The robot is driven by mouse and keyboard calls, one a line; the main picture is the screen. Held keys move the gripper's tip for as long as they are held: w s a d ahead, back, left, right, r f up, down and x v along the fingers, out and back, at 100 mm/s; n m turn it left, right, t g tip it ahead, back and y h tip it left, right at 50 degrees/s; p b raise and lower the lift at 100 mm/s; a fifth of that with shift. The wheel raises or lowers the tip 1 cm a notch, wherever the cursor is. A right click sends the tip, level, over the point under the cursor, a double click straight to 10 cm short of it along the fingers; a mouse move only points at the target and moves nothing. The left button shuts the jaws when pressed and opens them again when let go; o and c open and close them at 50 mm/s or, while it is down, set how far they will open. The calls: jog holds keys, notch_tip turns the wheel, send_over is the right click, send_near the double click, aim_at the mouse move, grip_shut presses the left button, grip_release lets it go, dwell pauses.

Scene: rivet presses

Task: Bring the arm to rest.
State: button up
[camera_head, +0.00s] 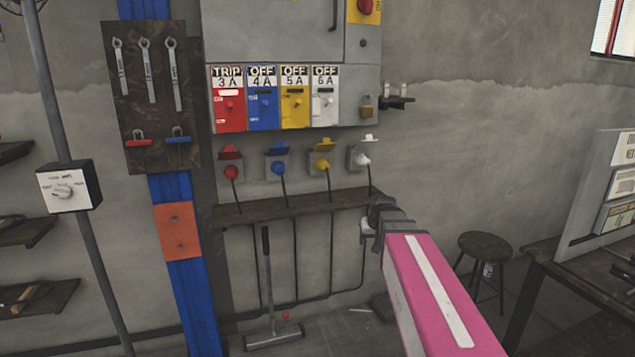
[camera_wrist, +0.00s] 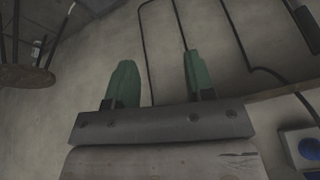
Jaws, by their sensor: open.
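My pink arm (camera_head: 430,290) reaches from the lower right of the head view toward the wall, its dark grey wrist in front of the right end of the wooden shelf. The fingers cannot be made out clearly in that view. In the wrist view my gripper (camera_wrist: 160,82) has two green fingers spread apart, with nothing between them. Bare wall and dark cables lie beyond them.
A breaker panel (camera_head: 297,97) has red, blue, yellow and white switches, with matching plugs and sockets below. A wooden shelf (camera_head: 290,207) runs under them. A stool (camera_head: 485,246) and workbench (camera_head: 575,285) stand at right.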

jog(key=s+f+g+h, duration=0.1)
jog(key=s+f+g, duration=0.3)
jog(key=s+f, duration=1.2)
jog(key=shift+s+f+m+g, duration=0.25)
jog(key=shift+s+m+g, duration=0.05)
jog(key=shift+s, duration=0.55)
jog(key=shift+d, duration=0.1)
